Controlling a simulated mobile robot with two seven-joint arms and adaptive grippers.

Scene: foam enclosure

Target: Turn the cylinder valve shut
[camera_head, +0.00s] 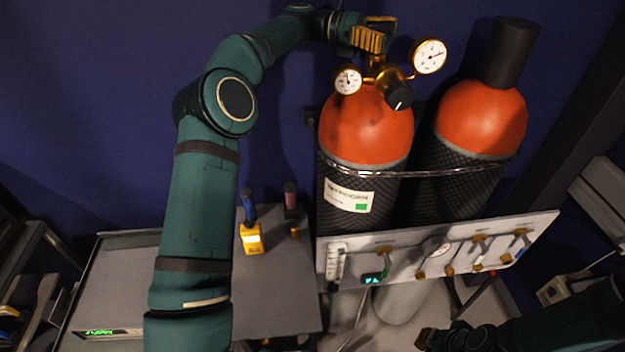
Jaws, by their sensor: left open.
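The left gas cylinder (370,135) has an orange shoulder and a black mesh-covered body with a white label. On its top sit a brass valve and regulator (383,76) with two white round gauges and a black knob (398,96). My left gripper (370,38) reaches in from the left at the top of this valve. It is open, its ribbed yellow-brass pads at the valve top. The valve handle is largely hidden there, and I cannot tell whether the pads touch it. My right gripper (426,338) is low at the bottom right, away from the cylinders; its jaw state is unclear.
A second orange cylinder (480,118) with a black cap stands to the right. A chain (440,173) crosses both. A white panel (400,262) with several brass valves is in front. A grey table (275,290) holds a yellow device (251,238).

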